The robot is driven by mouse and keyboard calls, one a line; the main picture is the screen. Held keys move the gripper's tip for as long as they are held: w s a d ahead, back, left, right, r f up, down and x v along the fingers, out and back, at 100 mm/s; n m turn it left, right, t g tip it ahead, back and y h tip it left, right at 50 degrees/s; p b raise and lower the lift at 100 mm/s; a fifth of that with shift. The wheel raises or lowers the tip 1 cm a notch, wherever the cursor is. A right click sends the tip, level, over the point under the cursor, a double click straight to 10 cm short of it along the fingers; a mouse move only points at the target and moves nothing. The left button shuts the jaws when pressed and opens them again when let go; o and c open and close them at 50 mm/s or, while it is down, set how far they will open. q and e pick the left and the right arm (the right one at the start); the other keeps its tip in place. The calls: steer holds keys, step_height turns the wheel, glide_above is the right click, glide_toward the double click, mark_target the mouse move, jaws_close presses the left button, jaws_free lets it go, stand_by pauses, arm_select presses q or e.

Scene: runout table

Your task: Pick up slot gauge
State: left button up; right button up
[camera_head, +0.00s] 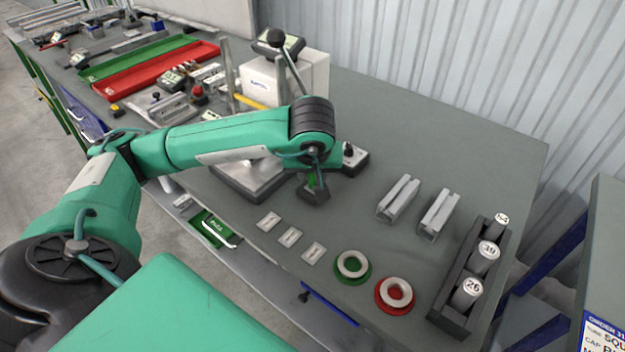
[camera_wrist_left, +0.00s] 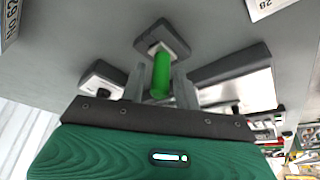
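The piece I take for the slot gauge has a green round handle (camera_wrist_left: 160,75) and a dark grey block (camera_wrist_left: 165,38) at its far end. In the head view it shows (camera_head: 313,191) beneath my left gripper (camera_head: 312,176), beside the press base. In the left wrist view my left gripper (camera_wrist_left: 160,82) has one finger on each side of the handle, with narrow gaps visible, so it looks open around it. The head view mostly hides the fingers. Whether the block rests on the table is hard to tell. My right gripper is not in view.
A press base (camera_head: 250,182) stands left of the gauge and a small knobbed box (camera_head: 352,160) close behind it. Small plates (camera_head: 290,236), green (camera_head: 353,280) and red (camera_head: 381,306) ring holders, metal channels (camera_head: 399,199) and a plug rack (camera_head: 444,318) lie to the right. The back right table is clear.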

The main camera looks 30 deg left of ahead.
arm_select(q)
jaws_close()
